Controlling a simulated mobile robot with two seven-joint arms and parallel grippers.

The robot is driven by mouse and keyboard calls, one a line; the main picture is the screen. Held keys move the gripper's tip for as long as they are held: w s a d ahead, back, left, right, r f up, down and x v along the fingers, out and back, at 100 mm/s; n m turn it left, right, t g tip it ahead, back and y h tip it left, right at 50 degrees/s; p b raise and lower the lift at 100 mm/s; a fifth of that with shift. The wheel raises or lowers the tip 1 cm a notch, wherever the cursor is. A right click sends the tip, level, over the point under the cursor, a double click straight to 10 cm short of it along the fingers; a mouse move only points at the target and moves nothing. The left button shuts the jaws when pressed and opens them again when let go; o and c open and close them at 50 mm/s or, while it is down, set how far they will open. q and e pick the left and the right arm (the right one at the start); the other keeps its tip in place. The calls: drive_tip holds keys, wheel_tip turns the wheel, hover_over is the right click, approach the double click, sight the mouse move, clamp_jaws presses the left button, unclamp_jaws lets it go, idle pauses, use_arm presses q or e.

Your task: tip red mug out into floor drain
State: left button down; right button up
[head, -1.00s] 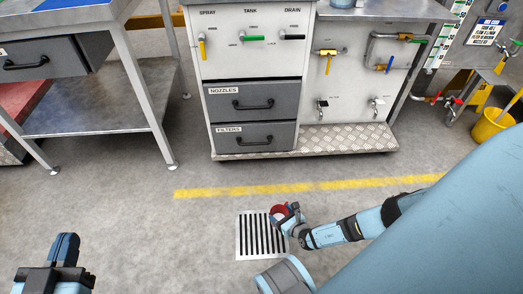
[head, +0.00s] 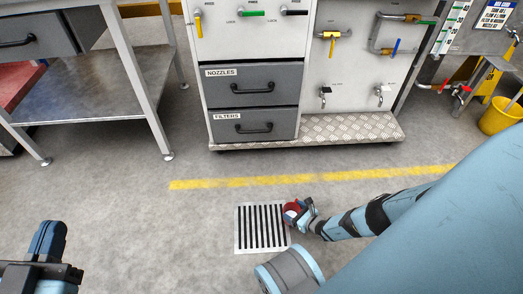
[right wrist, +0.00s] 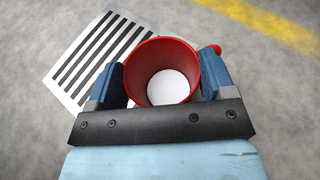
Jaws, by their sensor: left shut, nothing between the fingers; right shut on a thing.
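The red mug (head: 291,213) shows small in the head view, at the right edge of the floor drain (head: 239,240), a pale square grate with dark slots. My right gripper (head: 302,213) is shut on the mug. In the right wrist view the mug (right wrist: 136,72) sits between both fingers (right wrist: 162,85), its mouth facing the camera. A white round patch shows at its bottom; I cannot tell whether it is liquid. Part of its handle shows at right. The drain (right wrist: 80,85) lies behind it, to the left. My left gripper (head: 47,240) is shut and empty, at lower left.
A yellow floor line (head: 330,178) runs beyond the drain. Behind it stands a cabinet with two grey drawers (head: 253,86) and a chequered step (head: 350,127). A metal table (head: 105,90) stands at left, a yellow bucket (head: 497,117) at far right. The floor around the drain is clear.

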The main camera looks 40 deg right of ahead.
drive_tip(key=shift+w+a+r+n+g+h, duration=0.25)
drive_tip(key=shift+w+a+n+g+h, duration=0.1)
drive_tip(key=shift+a, duration=0.2)
drive_tip(key=shift+w+a+r+n+g+h, duration=0.25)
drive_tip(key=shift+a+r+g, duration=0.05)
drive_tip(key=shift+a, duration=0.2)
drive_tip(key=shift+w+a+r+n+g+h, duration=0.25)
drive_tip(key=shift+w+a+n+g+h, duration=0.1)
drive_tip(key=shift+a, duration=0.2)
use_arm(q)
drive_tip(key=n+p, duration=0.1)
drive_tip(key=s+d+n+g+p, duration=0.1)
drive_tip(key=p, duration=0.1)
drive_tip(key=shift+s+f+y, duration=0.1)
drive_tip(key=shift+y, duration=0.2)
use_arm(e)
drive_tip(key=a+h, duration=0.1)
drive_tip(key=w+a+r+n+g+h, duration=0.1)
drive_tip(key=w+a+n+g+h, duration=0.1)
drive_tip(key=a, duration=0.1)
drive_tip(key=shift+r, duration=0.3)
use_arm(q)
drive_tip(key=shift+s+p, duration=0.1)
drive_tip(key=shift+p, duration=0.25)
use_arm(e)
drive_tip(key=shift+w+a, duration=0.1)
